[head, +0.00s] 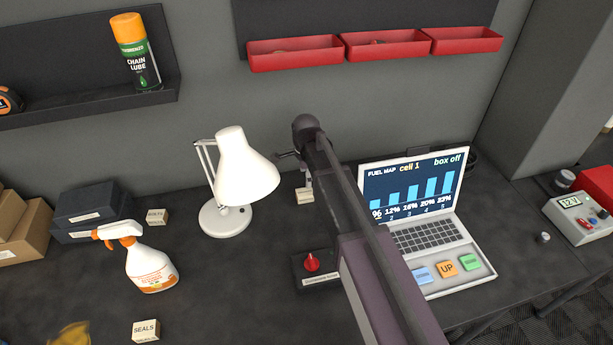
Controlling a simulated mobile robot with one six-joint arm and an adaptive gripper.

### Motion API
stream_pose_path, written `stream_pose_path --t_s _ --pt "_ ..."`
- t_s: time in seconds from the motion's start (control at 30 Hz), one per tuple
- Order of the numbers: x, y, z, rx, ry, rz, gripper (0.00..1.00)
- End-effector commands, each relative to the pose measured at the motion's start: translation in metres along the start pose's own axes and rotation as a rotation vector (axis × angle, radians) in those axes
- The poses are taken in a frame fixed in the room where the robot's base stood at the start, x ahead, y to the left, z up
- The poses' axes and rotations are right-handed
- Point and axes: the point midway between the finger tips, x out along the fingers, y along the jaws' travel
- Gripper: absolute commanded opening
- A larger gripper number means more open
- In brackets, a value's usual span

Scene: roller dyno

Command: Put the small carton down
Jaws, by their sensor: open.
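A small pale carton (305,197) sits on the dark bench behind the red knob, right of the lamp. My gripper (306,182) is at this carton, pointing down, and is open. My arm hides most of the gripper, so I cannot tell whether the fingers touch the carton. Two similar small cartons stand on the bench: one (156,217) left of the lamp, and one marked SEALS (146,331) at the front.
A white lamp (245,170) stands left of my arm, and a spray bottle (150,268) is farther left. A red knob on a plate (312,263) and an open laptop (440,265) flank my arm. Dark boxes (92,207) stand at left. Bench between bottle and knob is clear.

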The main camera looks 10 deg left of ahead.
Motion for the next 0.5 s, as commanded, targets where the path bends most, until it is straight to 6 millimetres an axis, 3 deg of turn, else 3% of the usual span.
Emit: stream_pose_path --t_s 0.2,0.5 --pt "-0.023 0.000 0.000 0.000 0.000 0.000 0.91" --pt "-0.036 0.000 0.000 0.000 0.000 0.000 0.91"
